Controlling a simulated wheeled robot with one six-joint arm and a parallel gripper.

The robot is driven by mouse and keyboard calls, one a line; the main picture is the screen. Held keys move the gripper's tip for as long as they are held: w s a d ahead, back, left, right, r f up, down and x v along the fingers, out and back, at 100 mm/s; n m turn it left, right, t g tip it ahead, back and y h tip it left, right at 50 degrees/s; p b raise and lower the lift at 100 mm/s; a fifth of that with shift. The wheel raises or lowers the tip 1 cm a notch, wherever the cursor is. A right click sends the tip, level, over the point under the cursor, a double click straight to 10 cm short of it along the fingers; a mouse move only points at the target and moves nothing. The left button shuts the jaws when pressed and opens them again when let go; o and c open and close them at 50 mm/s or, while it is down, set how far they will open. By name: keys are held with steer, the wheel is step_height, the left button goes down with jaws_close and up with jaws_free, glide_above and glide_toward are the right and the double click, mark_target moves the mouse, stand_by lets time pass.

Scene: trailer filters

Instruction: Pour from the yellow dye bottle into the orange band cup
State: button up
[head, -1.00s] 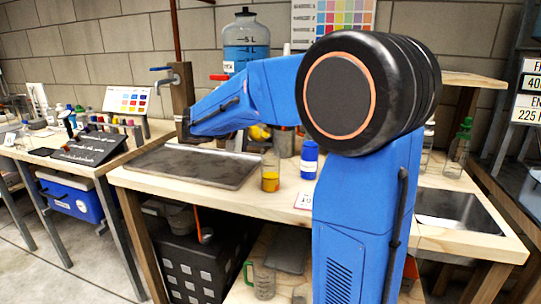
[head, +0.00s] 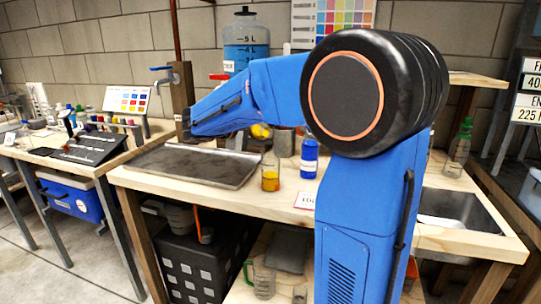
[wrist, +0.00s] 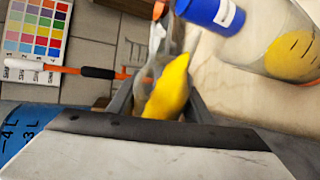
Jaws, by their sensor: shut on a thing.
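In the wrist view my gripper (wrist: 160,108) is shut on a clear bottle with bright yellow dye in it, the yellow dye bottle (wrist: 168,88). The bottle is tilted. In the head view my gripper is hidden behind my blue arm, and a bit of yellow (head: 261,131) shows just under the forearm. A clear cup (head: 270,173) with yellow-orange liquid in its lower part stands upright on the bench. It also shows in the wrist view (wrist: 285,42), at the upper right and apart from the bottle.
A blue bottle (head: 309,160) stands close to the right of the cup. A grey metal tray (head: 190,166) lies to the left, and a sink (head: 460,209) is at the right. A large blue water container (head: 246,42) and a tap (head: 168,75) are behind.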

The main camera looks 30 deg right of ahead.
steer(key=shift+s+r+m, duration=0.15)
steer(key=shift+r+m, duration=0.25)
steer(key=shift+r, duration=0.1)
stand_by(1.0)
step_height(320, 180, down, 3)
steer(key=n+g, duration=0.1)
steer(key=n, duration=0.1)
steer(key=shift+f+n+y, duration=0.1)
steer(key=shift+n+y, duration=0.2)
steer(key=shift+f, duration=0.1)
steer(key=shift+s+a+f+n+g+y+b, duration=0.1)
steer(key=shift+s+n+g+y+b, duration=0.2)
steer(key=shift+n+g, duration=0.9)
steer(key=shift+s+r+n+g+y+b, duration=0.1)
steer(key=shift+n+g+y+b, duration=0.25)
steer(key=shift+n+g, duration=0.85)
steer(key=shift+s+a+f+n+g+y+b, duration=0.15)
steer(key=shift+n+g+b, duration=0.3)
steer(key=shift+n+g, duration=0.75)
